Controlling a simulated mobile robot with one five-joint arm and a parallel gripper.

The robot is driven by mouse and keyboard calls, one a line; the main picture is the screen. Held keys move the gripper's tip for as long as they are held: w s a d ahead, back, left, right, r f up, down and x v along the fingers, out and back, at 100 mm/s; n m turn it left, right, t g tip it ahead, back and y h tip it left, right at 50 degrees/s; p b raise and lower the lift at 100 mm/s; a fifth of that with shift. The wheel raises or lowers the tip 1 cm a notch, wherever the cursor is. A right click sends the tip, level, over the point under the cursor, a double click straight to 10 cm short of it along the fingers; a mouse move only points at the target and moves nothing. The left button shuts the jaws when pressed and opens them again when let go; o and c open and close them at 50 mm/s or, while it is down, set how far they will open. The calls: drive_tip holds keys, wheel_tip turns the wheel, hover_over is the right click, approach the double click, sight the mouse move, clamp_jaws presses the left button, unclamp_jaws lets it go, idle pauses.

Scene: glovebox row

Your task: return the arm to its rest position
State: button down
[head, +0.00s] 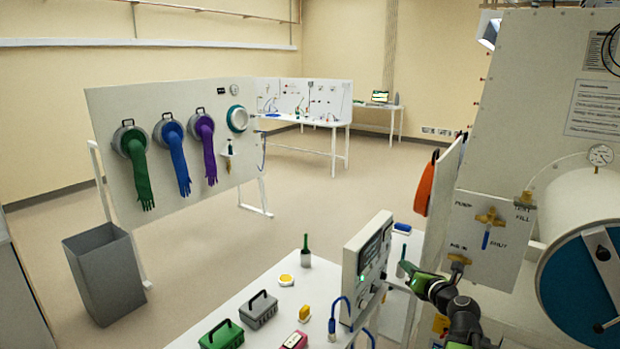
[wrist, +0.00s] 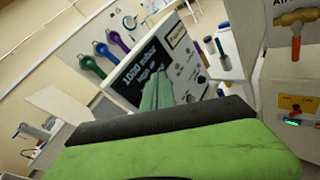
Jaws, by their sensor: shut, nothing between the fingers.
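My arm, green and black, shows at the lower right of the head view, and my gripper (head: 408,269) is at its upper left end. The gripper is beside the right edge of a white instrument box and in front of the white valve panel. In the wrist view a broad green gripper part with a black edge (wrist: 160,135) fills the bottom. The gripper is shut and empty. Its fingertips are small in the head view, and part of the arm is cut off by the lower edge.
The instrument box (head: 366,262) stands on a white table with a green case (head: 222,336), a grey case (head: 259,311) and a dark bottle (head: 305,252). Open floor lies beyond the table.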

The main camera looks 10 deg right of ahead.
drive_tip(key=s+a+f+n+g+y, duration=0.1)
drive_tip(key=a+f+n+g, duration=0.25)
drive_tip(key=a+n, duration=0.4)
drive_tip(key=s+a+f+n+g+y, duration=0.15)
drive_tip(key=a+f+n, duration=0.3)
drive_tip(key=a, duration=0.65)
drive_tip(key=s+a+f+n+g+y, duration=0.1)
drive_tip(key=a+f+n+g+y, duration=0.2)
drive_tip(key=a+n, duration=0.55)
drive_tip(key=s+a+f+n+g+h, duration=0.1)
drive_tip(key=s+f+n+g+h, duration=0.4)
drive_tip(key=s+f+n, duration=0.3)
drive_tip(key=s+d+n+g+h, duration=0.2)
drive_tip(key=s+d+n, duration=0.4)
drive_tip(key=n, duration=0.4)
drive_tip(key=shift+d+f+g+h, duration=0.35)
drive_tip(key=shift+d+f+g, duration=0.05)
drive_tip(key=shift+d+f, duration=0.05)
drive_tip(key=shift+d+n, duration=0.1)
drive_tip(key=shift+n, duration=0.15)
